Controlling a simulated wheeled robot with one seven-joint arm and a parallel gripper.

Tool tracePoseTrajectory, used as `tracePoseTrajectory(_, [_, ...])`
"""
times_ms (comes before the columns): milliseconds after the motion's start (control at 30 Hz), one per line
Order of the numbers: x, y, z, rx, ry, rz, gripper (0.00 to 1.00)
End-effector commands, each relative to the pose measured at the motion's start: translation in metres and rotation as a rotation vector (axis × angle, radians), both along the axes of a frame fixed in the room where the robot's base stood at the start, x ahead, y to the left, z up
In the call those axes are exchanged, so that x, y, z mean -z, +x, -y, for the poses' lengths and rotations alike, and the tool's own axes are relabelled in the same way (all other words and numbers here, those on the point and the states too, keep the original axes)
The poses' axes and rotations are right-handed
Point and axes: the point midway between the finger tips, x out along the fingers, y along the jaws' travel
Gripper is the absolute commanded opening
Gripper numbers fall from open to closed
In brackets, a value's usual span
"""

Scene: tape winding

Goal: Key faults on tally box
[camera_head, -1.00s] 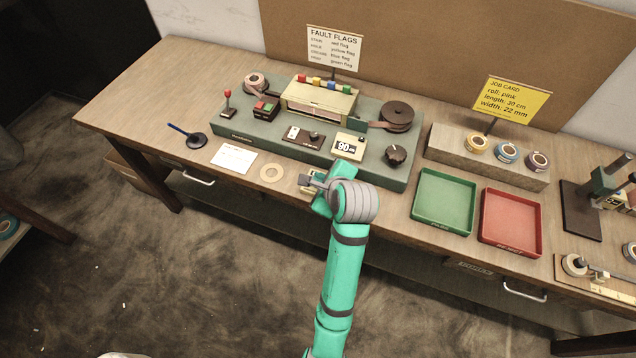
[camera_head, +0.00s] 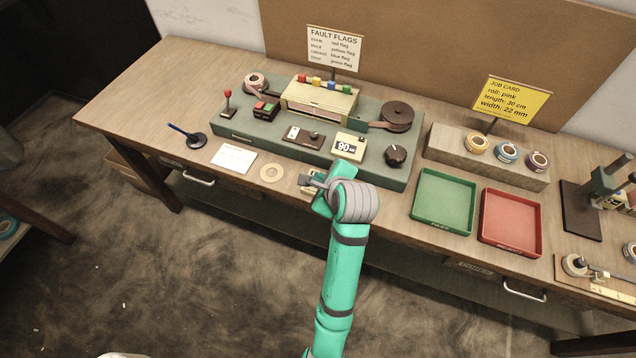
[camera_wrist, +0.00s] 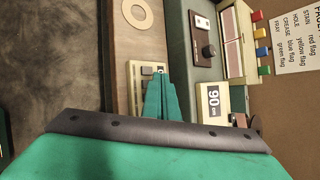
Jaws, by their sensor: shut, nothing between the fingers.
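The tally box is a small cream box (camera_head: 306,181) at the table's front edge, mostly hidden behind my gripper in the head view. In the wrist view the tally box (camera_wrist: 139,78) shows a dark display and part of its face, with my gripper (camera_wrist: 160,78) over its right part. The gripper's fingers are together and hold nothing. Whether the fingertips touch the box cannot be told. The fault flags sign (camera_head: 334,47) lists stain, hole, crease and fray with red, yellow, blue and green flags.
The green winding machine (camera_head: 230,135) stands behind, with a display reading 90 (camera_head: 346,147) and a black knob (camera_head: 396,155). A cardboard-coloured ring (camera_head: 271,173) and a white card (camera_head: 233,158) lie left. A green tray (camera_head: 443,202) and red tray (camera_head: 511,222) stand right.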

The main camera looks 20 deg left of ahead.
Motion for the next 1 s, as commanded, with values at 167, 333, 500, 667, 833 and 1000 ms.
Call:
tracePoseTrajectory(167, [0.0000, 0.0000, 0.0000, 0.000, 0.000, 0.000, 0.00])
tracePoseTrajectory(333, [0.0000, 0.0000, 0.0000, 0.000, 0.000, 0.000, 0.00])
tracePoseTrajectory(500, [0.0002, -0.0001, 0.0000, 0.000, 0.000, 0.000, 0.00])
tracePoseTrajectory(667, [0.0038, -0.0004, 0.0000, 0.000, 0.000, -0.001, 0.00])
tracePoseTrajectory(833, [0.0082, -0.0002, 0.0002, 0.000, 0.000, 0.000, 0.00])
tracePoseTrajectory(1000, [0.0084, 0.0000, 0.0003, 0.000, 0.000, 0.000, 0.00])
